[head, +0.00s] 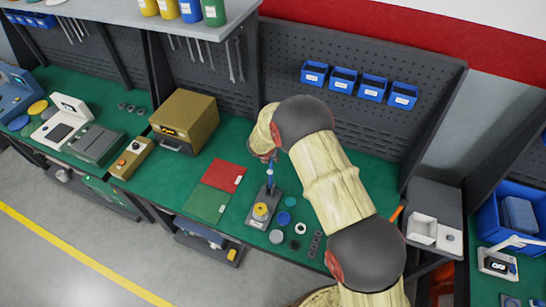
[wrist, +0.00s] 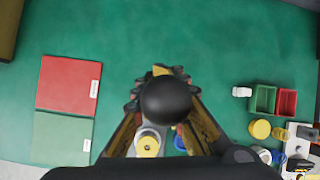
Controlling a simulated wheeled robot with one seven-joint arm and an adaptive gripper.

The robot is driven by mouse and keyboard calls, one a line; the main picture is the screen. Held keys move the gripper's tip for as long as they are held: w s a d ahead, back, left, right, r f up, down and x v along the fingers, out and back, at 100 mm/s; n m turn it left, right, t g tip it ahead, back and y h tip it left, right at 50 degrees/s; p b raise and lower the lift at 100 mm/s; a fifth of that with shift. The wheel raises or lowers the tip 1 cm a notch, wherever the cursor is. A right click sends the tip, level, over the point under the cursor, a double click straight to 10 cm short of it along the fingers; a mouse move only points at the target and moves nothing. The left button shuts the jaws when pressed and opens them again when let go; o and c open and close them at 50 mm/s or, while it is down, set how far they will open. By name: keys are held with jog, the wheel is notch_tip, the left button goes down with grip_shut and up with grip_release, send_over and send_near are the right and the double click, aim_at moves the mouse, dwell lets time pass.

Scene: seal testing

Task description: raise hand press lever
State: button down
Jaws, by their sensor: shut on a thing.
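The hand press (head: 258,217) stands on the green bench in the head view, with a grey base, a blue upright and a yellow round piece on its base. That yellow piece also shows at the lower left of my gripper in the wrist view (wrist: 148,145). My gripper (wrist: 162,84) is shut on the press lever, whose black ball knob (wrist: 167,101) fills the middle of the wrist view, between the fingers. In the head view my gripper is at the top of the press, partly covered by my arm. The lever's shaft is hidden.
A red mat (head: 222,176) and a green mat (head: 207,203) lie left of the press. Several small rings and discs (head: 283,218) lie to its right. A tan box (head: 184,121) stands behind left. A pegboard with blue bins (head: 343,80) rises behind.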

jog(key=shift+s+d+f, duration=0.15)
jog(key=shift+s+f, duration=0.1)
jog(key=shift+f, duration=0.1)
jog(key=c, duration=2.1)
grip_release()
jog(key=shift+c, duration=0.2)
jog(key=o, duration=0.3)
jog(key=shift+w+r, duration=0.15)
jog(key=shift+o, duration=0.2)
jog(key=v, duration=1.2)
jog(key=shift+w, duration=0.1)
jog(key=shift+c, duration=0.2)
